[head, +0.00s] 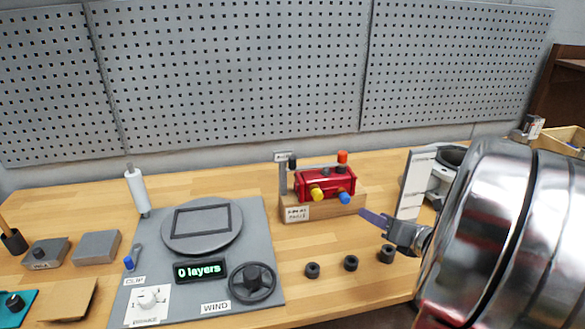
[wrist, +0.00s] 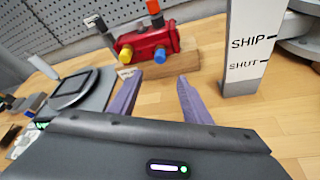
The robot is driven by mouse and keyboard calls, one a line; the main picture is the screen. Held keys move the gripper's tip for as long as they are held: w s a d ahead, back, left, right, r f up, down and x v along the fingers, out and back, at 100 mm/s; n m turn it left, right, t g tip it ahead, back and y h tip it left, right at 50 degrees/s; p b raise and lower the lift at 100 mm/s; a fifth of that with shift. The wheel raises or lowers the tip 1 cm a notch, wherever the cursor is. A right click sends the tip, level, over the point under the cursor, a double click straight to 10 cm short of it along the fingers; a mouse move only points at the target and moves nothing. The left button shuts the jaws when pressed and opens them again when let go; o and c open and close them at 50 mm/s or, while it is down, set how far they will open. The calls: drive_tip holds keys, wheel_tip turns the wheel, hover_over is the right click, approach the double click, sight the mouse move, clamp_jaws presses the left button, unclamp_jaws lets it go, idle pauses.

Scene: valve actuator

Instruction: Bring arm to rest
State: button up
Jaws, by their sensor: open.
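My gripper (head: 374,219) reaches in from the right in the head view, above the bench to the right of the red valve actuator. In the wrist view its two purple-grey fingers (wrist: 155,96) are spread apart with bare bench between them, so it is open and empty. The red actuator (head: 330,184) sits on a wooden block (head: 352,207) and has yellow and blue caps in front and an orange-red cap on top. It also shows beyond the fingers in the wrist view (wrist: 150,41). My shiny arm hides the bench's right side in the head view.
A white panel (head: 414,184), marked SHIP and SHUT in the wrist view, stands right of the actuator. A grey winding board (head: 265,296) with a round plate (head: 202,244) lies to the left. Several small black rings (head: 351,263) lie in front. A pegboard (head: 235,75) closes the back.

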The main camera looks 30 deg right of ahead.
drive_tip(key=w+a+n+g+y, duration=0.1)
drive_tip(key=a+n+g+y, duration=0.45)
drive_tip(key=a+n, duration=1.55)
drive_tip(key=s+a+r+n+g+h, duration=0.3)
drive_tip(key=s+a+n, duration=0.7)
drive_tip(key=n, duration=1.1)
drive_tip(key=shift+a+r+n+h, duration=0.4)
drive_tip(key=shift+a+h, duration=0.15)
drive_tip(key=shift+a, duration=0.6)
